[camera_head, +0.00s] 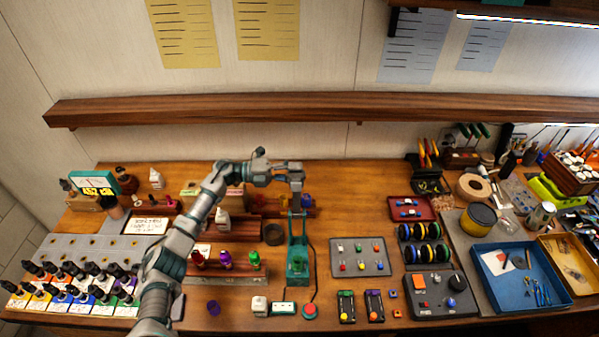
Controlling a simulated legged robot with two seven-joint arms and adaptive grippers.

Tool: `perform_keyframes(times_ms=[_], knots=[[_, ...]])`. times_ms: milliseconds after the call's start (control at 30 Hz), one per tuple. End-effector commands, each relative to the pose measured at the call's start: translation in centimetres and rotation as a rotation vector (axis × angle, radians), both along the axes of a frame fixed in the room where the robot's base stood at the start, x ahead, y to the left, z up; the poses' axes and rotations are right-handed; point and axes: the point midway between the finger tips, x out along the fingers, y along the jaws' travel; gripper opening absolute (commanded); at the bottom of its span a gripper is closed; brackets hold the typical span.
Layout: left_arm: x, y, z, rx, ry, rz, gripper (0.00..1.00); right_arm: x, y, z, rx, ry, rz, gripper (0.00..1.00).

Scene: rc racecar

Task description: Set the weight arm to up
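A teal upright device (298,265) stands on the wooden table near the centre, with a tall post and a base. A cable runs from it to a red round button (310,311) at the front. I cannot make out the weight arm apart from the device, nor whether it is up or down. My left arm reaches in from the lower left and bends over to the right. My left gripper (297,205) points down at the top of the device, and I cannot tell whether it touches it. Its fingers are too small to read. My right gripper is not in view.
A grey tray of small coloured parts (358,268) lies right of the device. A black ring (274,234) and a rack with coloured pieces (222,268) lie left. A wooden shelf (330,108) spans the wall behind. Some bare table shows behind the tray.

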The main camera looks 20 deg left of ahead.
Motion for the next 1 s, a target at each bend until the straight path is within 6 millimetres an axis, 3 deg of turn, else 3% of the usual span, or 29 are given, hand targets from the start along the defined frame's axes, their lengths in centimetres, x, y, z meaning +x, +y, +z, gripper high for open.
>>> perform_keyframes(times_ms=[400, 600, 1000], knots=[[-1.9, 8.2, -0.4, 0.003, 0.006, 0.001, 0.37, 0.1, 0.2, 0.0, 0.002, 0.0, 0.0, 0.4], [-2.3, 9.3, -0.3, 0.006, 0.006, -0.002, 0.37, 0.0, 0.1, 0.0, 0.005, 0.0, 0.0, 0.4], [-2.3, 9.8, -0.4, 0.003, 0.006, -0.001, 0.37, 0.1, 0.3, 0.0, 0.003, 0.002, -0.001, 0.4]])
